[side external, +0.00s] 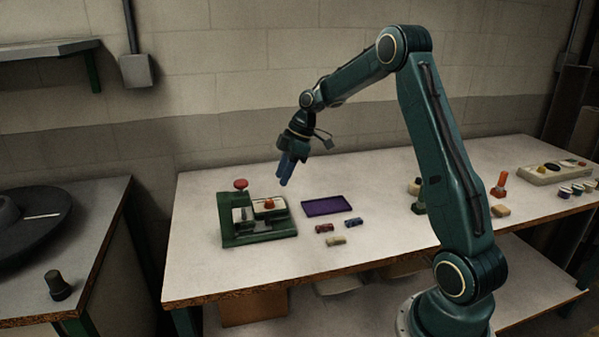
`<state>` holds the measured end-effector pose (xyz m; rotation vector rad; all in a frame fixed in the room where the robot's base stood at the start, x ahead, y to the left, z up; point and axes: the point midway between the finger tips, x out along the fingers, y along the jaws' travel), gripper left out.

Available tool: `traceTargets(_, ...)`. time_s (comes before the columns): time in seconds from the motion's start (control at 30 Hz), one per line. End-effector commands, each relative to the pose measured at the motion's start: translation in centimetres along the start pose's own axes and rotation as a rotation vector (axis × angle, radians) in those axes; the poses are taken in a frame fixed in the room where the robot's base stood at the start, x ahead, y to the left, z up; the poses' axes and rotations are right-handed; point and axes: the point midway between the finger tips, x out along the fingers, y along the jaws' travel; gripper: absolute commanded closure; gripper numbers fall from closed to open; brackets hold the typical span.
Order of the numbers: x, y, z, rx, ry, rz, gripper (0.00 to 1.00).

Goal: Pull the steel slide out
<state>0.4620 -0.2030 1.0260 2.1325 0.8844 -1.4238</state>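The green press (228,231) stands near the left end of the white-topped bench. A red knob (240,184) rises at its back. A pale steel-looking slide (268,206) sits on its right part, with an orange-red knob (269,202) on top. I cannot tell how far it is in or out. My gripper (285,183) hangs in the air above and slightly right of the press, with its blue fingers pointing down. It looks apart from the press. The fingers are too small and overlapped to tell whether they are open, and I see nothing held.
A purple tray (327,205) lies right of the press, with several small blocks (338,240) in front. An orange-topped item (500,184) and a button panel (553,171) stand at the bench's right. The bench's front middle is clear.

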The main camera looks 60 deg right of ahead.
Motion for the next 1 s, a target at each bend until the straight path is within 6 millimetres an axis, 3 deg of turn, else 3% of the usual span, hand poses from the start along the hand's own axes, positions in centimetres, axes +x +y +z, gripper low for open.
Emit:
traceTargets(0.27,0.5,0.0,0.0,0.001,0.000,-0.001,0.65)
traceTargets(0.47,2.2,-0.1,-0.1,0.001,0.000,-0.004,0.65)
traceTargets(1.0,10.1,-0.1,0.0,0.002,-0.001,-0.005,0.65)
